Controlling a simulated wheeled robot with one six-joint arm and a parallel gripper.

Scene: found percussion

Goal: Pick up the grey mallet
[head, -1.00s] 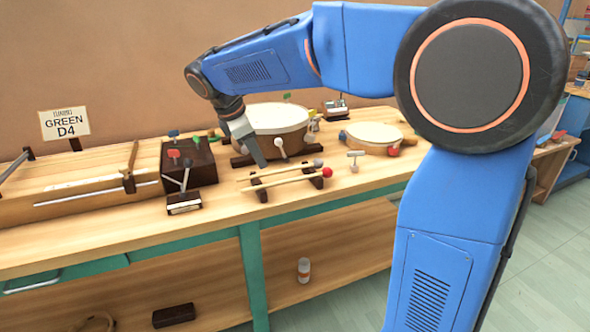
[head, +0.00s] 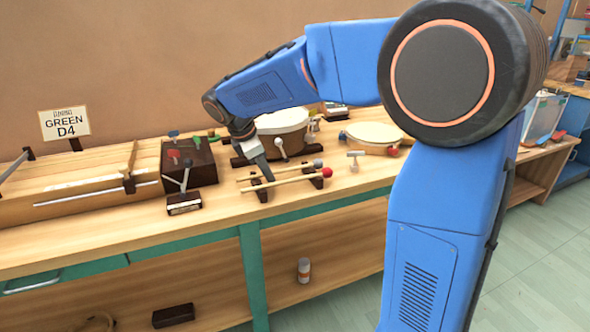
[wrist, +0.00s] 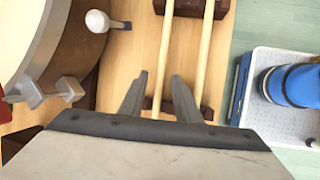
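The grey mallet (head: 318,163) lies on a low dark rack (head: 316,181) on the bench, its grey head to the right. A red-headed mallet (head: 327,173) lies parallel, nearer the bench front. My gripper (head: 268,179) points down over the handles, left of both heads. In the wrist view my gripper (wrist: 160,76) is open, its two fingers either side of the left handle, the one nearer the drum, which is the grey mallet's (wrist: 166,40). The right handle (wrist: 206,40) lies outside the fingers. Both heads are out of the wrist view. Finger height against the handle is unclear.
A large drum (head: 281,130) stands just behind the rack. A flat drum (head: 374,135) is to the right, with a small stand (head: 354,160) before it. A dark block (head: 190,164) and a small base with upright sticks (head: 184,205) stand left.

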